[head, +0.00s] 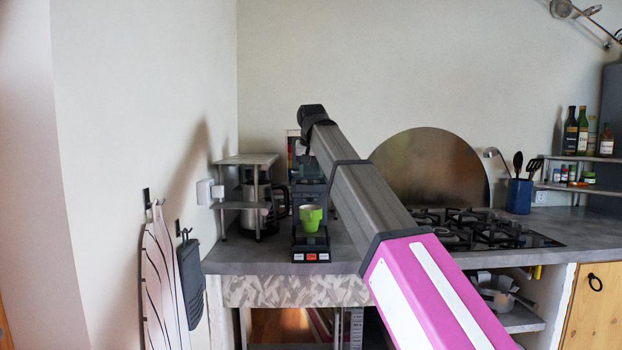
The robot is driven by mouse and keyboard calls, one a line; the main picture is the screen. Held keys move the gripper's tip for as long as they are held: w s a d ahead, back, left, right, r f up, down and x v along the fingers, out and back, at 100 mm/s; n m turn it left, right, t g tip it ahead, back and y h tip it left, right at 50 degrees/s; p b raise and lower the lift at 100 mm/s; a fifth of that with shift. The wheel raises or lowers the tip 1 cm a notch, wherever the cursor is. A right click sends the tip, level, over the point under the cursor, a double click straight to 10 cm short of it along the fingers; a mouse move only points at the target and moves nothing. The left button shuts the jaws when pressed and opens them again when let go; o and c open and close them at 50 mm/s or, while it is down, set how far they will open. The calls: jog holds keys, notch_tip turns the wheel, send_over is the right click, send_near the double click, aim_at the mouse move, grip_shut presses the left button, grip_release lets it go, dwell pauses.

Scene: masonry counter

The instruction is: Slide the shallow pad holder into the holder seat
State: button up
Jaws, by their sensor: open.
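A dark coffee machine (309,192) stands on the grey counter left of my arm. A green cup (311,218) sits on the machine's base, below its head. The holder seat cannot be picked out from the machine's dark front, and I cannot make out the shallow pad holder. My arm reaches up and away from the lower right to a dark wrist above the machine. My gripper (305,150) hangs below the wrist, open, just over the machine's top. Its fingertips are too small and dark to tell from the machine, and I see nothing held in it.
A small grey shelf (247,159) with a metal pot (254,208) stands left of the machine, near the wall. A gas hob (480,230) and a blue utensil jar (519,196) are to the right. The counter's front edge is close to the machine's base.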

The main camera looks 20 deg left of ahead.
jog(key=v, duration=0.8)
jog(key=shift+s, duration=0.1)
